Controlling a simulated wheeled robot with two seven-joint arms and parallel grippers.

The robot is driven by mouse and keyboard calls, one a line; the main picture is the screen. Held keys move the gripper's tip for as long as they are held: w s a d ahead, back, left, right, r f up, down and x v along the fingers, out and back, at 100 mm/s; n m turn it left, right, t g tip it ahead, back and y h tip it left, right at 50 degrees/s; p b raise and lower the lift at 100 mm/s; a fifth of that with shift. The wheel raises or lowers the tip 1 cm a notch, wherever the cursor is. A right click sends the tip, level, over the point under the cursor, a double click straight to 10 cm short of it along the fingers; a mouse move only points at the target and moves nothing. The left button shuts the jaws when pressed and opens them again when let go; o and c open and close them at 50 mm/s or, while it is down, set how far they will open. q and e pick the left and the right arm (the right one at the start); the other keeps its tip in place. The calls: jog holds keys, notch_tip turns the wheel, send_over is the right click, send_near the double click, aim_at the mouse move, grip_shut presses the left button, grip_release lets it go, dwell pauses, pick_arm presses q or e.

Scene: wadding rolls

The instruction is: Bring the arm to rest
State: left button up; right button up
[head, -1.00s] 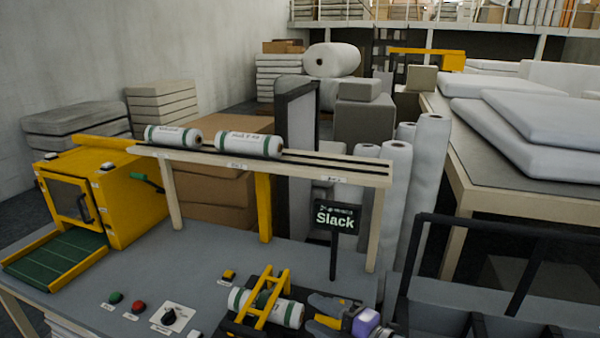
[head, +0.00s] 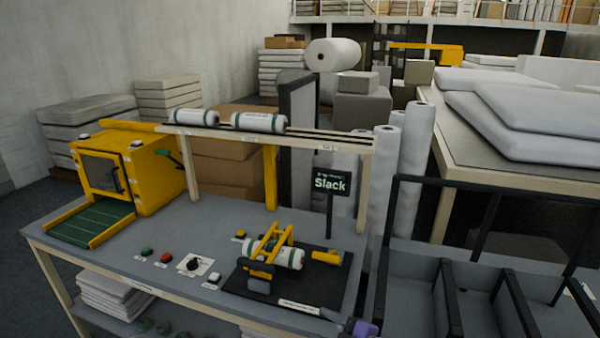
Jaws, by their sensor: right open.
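My right gripper (head: 336,316) shows only in part at the bottom edge of the head view, grey with a purple part behind it. It is open and apart from the roll, in front of the black base plate (head: 318,285). A white wadding roll (head: 288,256) with green bands lies in a yellow and black holder (head: 259,262) on that plate. A small yellow block (head: 326,257) is to the roll's right. My left gripper is not in view.
The grey bench (head: 110,234) carries a yellow machine (head: 154,178), buttons, a knob and a Slack sign (head: 330,183). Two rolls (head: 194,116) (head: 258,122) lie on the raised rack (head: 330,141). A dark-framed divided bin (head: 447,290) stands at the right.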

jog(key=s+d+f+m+g+h, duration=0.25)
jog(key=f+m, duration=0.35)
jog(key=f, duration=0.6)
jog(key=s+d+f+m+g+h, duration=0.15)
jog(key=s+f+m, duration=0.25)
jog(key=f+m, duration=0.55)
jog(key=s+f+m+g+h+p, duration=0.1)
jog(key=s+f+m+g, duration=0.4)
jog(key=s+f, duration=0.9)
jog(key=shift+s+f+g+h, duration=0.3)
jog(key=shift+f+g+h, duration=0.1)
jog(key=shift+g+h, duration=0.25)
